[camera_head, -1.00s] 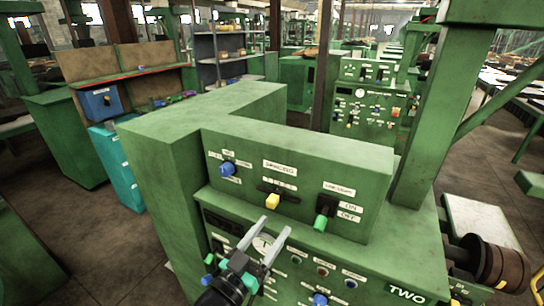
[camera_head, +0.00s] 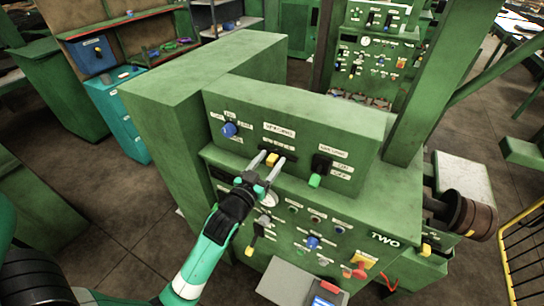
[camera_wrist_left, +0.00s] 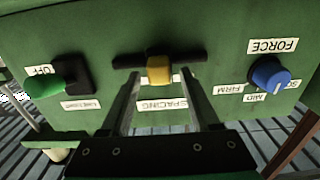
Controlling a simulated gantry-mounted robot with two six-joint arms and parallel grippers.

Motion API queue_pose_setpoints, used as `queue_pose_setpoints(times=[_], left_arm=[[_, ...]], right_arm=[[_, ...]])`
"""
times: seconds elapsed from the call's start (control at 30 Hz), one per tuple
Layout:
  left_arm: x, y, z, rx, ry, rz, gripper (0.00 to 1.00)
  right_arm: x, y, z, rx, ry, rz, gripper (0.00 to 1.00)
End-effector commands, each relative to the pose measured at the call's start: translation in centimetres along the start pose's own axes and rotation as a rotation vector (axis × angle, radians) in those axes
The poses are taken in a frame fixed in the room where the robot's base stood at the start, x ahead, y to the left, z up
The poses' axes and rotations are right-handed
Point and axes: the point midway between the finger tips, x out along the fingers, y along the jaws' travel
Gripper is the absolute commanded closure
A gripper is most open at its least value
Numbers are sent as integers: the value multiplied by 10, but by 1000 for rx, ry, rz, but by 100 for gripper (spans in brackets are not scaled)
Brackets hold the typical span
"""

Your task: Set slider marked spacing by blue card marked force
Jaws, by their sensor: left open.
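The slider marked spacing has a yellow knob (camera_head: 272,159) on a dark horizontal slot, on the upper green panel; in the left wrist view the yellow knob (camera_wrist_left: 158,70) sits near the middle of its slot, with the upside-down SPACING label below it. My left gripper (camera_head: 272,166) is open, its fingertips on either side of the yellow knob; contact cannot be told. In the left wrist view the gripper (camera_wrist_left: 158,80) points up at the knob. The blue knob (camera_wrist_left: 270,76) with the FORCE label is at the right there and left of the slider in the head view (camera_head: 229,129). No blue card is seen.
A black switch with a green handle (camera_head: 317,174) is right of the slider. A grey box with a screen (camera_head: 300,282) stands in front.

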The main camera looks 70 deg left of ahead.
Motion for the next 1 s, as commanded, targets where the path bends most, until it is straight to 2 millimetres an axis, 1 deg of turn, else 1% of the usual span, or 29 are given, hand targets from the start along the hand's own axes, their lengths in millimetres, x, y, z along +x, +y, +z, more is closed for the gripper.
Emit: queue_pose_setpoints(times=[0.03,0.13,0.37,0.4,0.47,0.5,0.57,0.6,0.73,0.77,1.0], left_arm=[[6,0,-1,0,2,-1,38],[13,0,-1,0,1,0,38],[15,0,0,0,0,1,38],[15,0,0,0,0,1,39],[15,0,0,0,0,1,50],[15,0,0,0,0,1,57],[15,0,0,0,0,1,68],[15,0,0,0,0,1,75],[15,0,0,0,0,1,99],[14,0,0,0,0,1,100],[14,0,0,0,0,1,100]], right_arm=[[0,0,0,0,0,0,100],[0,0,0,0,0,0,100],[0,0,0,0,0,0,100],[0,0,0,0,0,0,100],[0,0,0,0,0,0,100],[0,0,0,0,0,0,100],[0,0,0,0,0,0,100],[0,0,0,0,0,0,100],[0,0,0,0,0,0,100],[0,0,0,0,0,0,100],[0,0,0,0,0,0,100]])
